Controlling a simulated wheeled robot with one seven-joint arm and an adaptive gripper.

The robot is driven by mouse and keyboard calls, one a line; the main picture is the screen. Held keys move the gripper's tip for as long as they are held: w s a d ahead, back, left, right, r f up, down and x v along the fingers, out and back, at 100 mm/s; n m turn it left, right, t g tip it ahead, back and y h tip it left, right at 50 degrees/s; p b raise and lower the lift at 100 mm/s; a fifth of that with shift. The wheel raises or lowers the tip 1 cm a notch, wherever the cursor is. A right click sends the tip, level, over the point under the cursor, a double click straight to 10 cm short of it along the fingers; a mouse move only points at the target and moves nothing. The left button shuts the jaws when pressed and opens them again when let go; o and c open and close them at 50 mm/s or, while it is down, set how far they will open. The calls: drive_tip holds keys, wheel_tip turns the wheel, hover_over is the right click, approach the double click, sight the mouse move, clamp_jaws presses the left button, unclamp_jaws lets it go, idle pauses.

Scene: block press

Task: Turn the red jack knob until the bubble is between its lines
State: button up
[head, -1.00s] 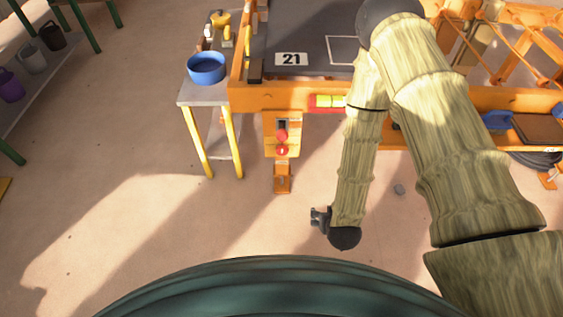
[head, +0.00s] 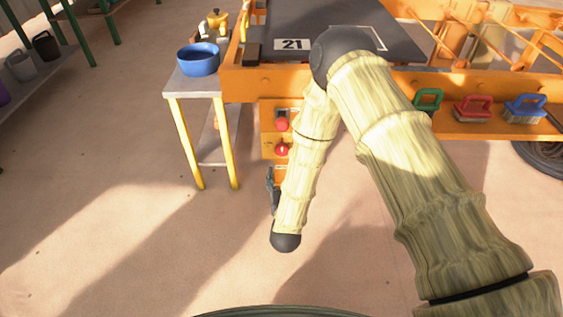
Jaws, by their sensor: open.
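An orange panel hangs below the front beam of the press. It carries an upper red knob (head: 281,124) and a lower red knob (head: 282,149) with a pale mark. I cannot tell which one is the jack knob. My gripper (head: 270,178) is dark, small and seen from the side. It is open and appears empty, just below and left of the lower knob in the picture, with no clear contact. My forearm covers the right edge and lower part of the panel. The bubble level is not visible; my arm covers that stretch of the beam.
A side table (head: 190,82) with a blue bowl (head: 198,60) stands close left of the panel. The orange beam (head: 250,86) bears a dark bed with plate "21" (head: 292,44). Green, red and blue-handled brushes (head: 473,108) sit at right. The floor before the panel is clear.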

sight(282, 151)
drive_tip(key=w+b, duration=0.1)
drive_tip(key=w, duration=0.2)
drive_tip(key=w+b, duration=0.1)
drive_tip(key=w, duration=0.3)
drive_tip(key=w+b, duration=0.2)
drive_tip(key=w, duration=0.2)
drive_tip(key=shift+w+a, duration=0.1)
drive_tip(key=shift+a, duration=0.2)
drive_tip(key=shift+c, duration=0.3)
drive_tip(key=c, duration=0.9)
